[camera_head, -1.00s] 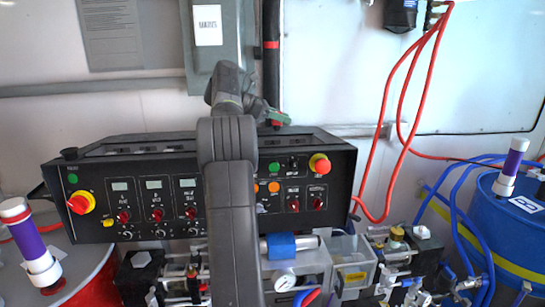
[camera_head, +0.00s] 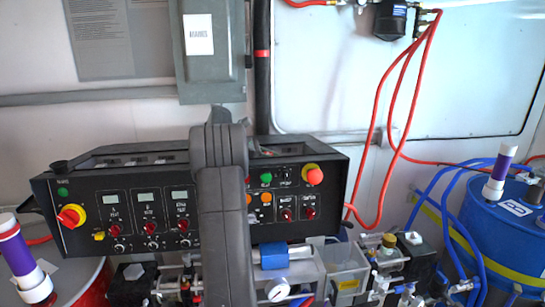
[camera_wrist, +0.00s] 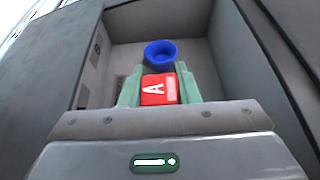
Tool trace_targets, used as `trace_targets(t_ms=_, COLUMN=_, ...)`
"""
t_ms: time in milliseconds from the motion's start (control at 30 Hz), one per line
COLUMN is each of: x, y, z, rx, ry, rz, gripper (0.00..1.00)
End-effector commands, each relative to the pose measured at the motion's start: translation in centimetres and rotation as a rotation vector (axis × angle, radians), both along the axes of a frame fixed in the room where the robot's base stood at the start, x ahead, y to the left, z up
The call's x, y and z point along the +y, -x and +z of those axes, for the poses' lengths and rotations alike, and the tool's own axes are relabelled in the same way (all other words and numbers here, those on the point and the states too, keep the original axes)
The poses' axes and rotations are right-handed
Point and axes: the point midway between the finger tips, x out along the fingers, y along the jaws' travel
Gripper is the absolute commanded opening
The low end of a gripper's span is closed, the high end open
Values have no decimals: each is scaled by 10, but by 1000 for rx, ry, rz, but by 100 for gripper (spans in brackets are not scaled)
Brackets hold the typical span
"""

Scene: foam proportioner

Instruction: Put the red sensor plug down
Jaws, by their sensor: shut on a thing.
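In the wrist view, my gripper (camera_wrist: 159,92) is shut on the red sensor plug (camera_wrist: 158,89), a red block with a white letter A. Its green fingers press on the plug's left and right sides. A round blue piece (camera_wrist: 160,54) shows just beyond the red block; I cannot tell whether it is part of the plug. Grey walls frame the plug and fingers. In the head view, my own arm hides the gripper and the plug, in front of the black control console (camera_head: 120,215).
The console carries knobs, displays and a red button (camera_head: 313,176). A grey electrical box (camera_head: 208,50) hangs on the wall above. A blue drum (camera_head: 508,235) with blue hoses stands at the right. Red hoses (camera_head: 388,120) hang from the wall. A gauge (camera_head: 277,290) and fittings sit below the console.

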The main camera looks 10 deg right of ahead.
Motion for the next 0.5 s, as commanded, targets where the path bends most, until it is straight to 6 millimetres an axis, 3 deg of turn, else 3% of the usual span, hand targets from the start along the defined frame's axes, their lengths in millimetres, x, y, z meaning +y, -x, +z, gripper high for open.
trace_targets(t_ms=233, x=0, y=0, z=-6, rx=0, ry=0, rz=0, gripper=6)
trace_targets(t_ms=267, x=0, y=0, z=-4, rx=0, ry=0, rz=0, gripper=33)
trace_targets(t_ms=333, x=0, y=0, z=-4, rx=0, ry=0, rz=0, gripper=46)
trace_targets(t_ms=367, x=0, y=0, z=-4, rx=0, ry=0, rz=0, gripper=50)
trace_targets(t_ms=500, x=0, y=0, z=-4, rx=0, ry=0, rz=0, gripper=50)
